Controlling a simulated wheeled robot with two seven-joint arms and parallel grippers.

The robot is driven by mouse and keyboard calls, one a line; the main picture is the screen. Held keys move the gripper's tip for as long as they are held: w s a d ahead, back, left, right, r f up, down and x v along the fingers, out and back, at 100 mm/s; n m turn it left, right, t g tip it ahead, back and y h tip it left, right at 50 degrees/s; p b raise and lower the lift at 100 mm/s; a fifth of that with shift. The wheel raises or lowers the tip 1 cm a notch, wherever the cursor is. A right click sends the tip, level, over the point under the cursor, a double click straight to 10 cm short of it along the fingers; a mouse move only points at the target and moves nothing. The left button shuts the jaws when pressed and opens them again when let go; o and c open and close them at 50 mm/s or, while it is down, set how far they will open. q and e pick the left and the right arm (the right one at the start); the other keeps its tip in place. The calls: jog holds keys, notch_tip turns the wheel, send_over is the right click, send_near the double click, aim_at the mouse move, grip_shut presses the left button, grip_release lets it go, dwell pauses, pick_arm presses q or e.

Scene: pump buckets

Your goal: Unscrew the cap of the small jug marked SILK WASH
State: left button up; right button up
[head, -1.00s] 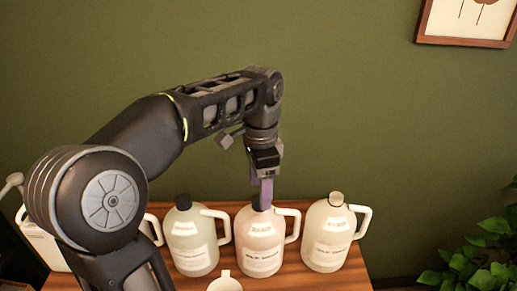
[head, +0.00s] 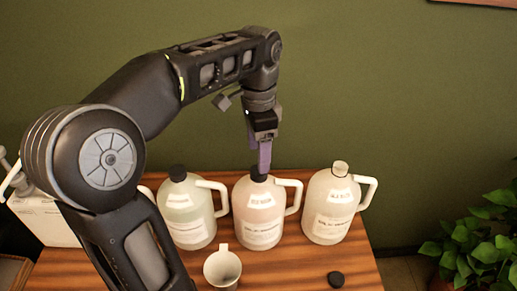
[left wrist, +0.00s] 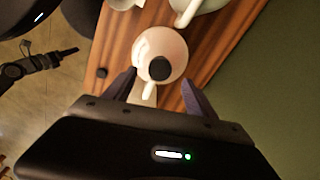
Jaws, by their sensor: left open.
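The middle jug (head: 258,213) is pinkish, with a white handle and a dark cap (head: 259,173) on its neck. Its label is too blurred to read surely as SILK WASH. My left gripper (head: 264,157) points straight down at this cap, its fingertips at about cap height. In the left wrist view the open fingers (left wrist: 159,77) stand on either side of the dark cap (left wrist: 159,68), with gaps visible. What looks like my right gripper (left wrist: 68,51) shows small and dark over the floor, its jaws unclear.
A greenish jug (head: 190,215) with a dark cap stands left, and an uncapped cream jug (head: 330,210) stands right. A loose dark cap (head: 336,279) and a white mug (head: 222,268) are in front. A white container (head: 45,220) is at far left, a plant (head: 480,245) at right.

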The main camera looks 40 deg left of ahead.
pick_arm(q)
notch_tip(320, 180, down, 3)
jog(key=shift+f+b, duration=0.2)
jog(key=shift+b, duration=0.85)
jog(key=shift+f+p, duration=0.15)
jog(key=shift+p, duration=0.4)
jog(key=shift+f, duration=0.7)
pick_arm(e)
jog(key=shift+w+f, duration=0.15)
jog(key=shift+f, duration=0.75)
pick_arm(q)
jog(key=shift+c, duration=0.5)
